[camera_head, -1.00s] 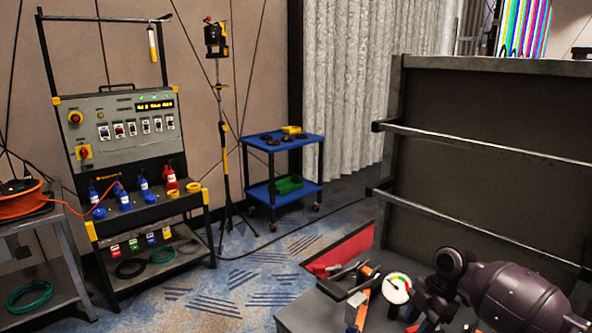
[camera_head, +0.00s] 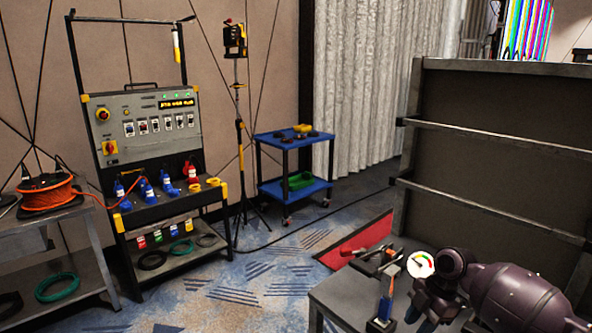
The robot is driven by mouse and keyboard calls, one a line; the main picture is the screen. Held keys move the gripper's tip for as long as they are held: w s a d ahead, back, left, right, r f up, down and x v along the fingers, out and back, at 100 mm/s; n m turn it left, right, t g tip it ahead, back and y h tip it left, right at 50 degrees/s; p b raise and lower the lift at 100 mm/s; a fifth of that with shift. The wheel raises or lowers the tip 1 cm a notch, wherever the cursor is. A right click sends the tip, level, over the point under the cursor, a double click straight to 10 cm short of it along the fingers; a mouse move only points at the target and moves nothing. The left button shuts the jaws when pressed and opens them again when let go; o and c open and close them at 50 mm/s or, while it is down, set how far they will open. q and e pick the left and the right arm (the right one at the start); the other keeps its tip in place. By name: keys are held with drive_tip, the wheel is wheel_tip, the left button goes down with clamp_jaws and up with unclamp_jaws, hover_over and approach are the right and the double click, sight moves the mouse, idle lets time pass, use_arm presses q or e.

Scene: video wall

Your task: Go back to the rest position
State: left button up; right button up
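My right arm, dark purple, comes in at the lower right and bends down over the grey worktable (camera_head: 345,297). The end of this arm, where the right gripper (camera_head: 420,311) would be, is dark and partly hidden, and I cannot make out its fingers or anything between them. My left arm and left gripper are not in view.
A dark framed panel (camera_head: 500,160) stands behind. A blue cart (camera_head: 290,190), a tripod (camera_head: 239,150), a control rack (camera_head: 150,130) and a cable reel (camera_head: 48,194) stand further off. Patterned carpet lies open between.

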drive_tip(key=s+a+f+m+t+p, duration=0.3)
drive_tip(key=s+f+m, duration=0.2)
drive_tip(key=s, duration=0.1)
drive_tip(key=s+a+f+m+t+p, duration=0.3)
drive_tip(key=s+f+m+t, duration=0.15)
drive_tip(key=s, duration=0.25)
drive_tip(key=s+d+r+m+t+h+p, duration=0.1)
drive_tip(key=s+d+r+m+t+h, duration=0.1)
drive_tip(key=s+m, duration=0.3)
drive_tip(key=s+d+r+m+t+h, duration=0.1)
drive_tip(key=s+d+m+t+h, duration=0.1)
drive_tip(key=s+m, duration=0.4)
drive_tip(key=shift+s+d+r+t+p, duration=0.4)
drive_tip(key=shift+s+d+t, duration=0.45)
drive_tip(key=shift+s, duration=1.4)
drive_tip(key=shift+d, duration=0.2)
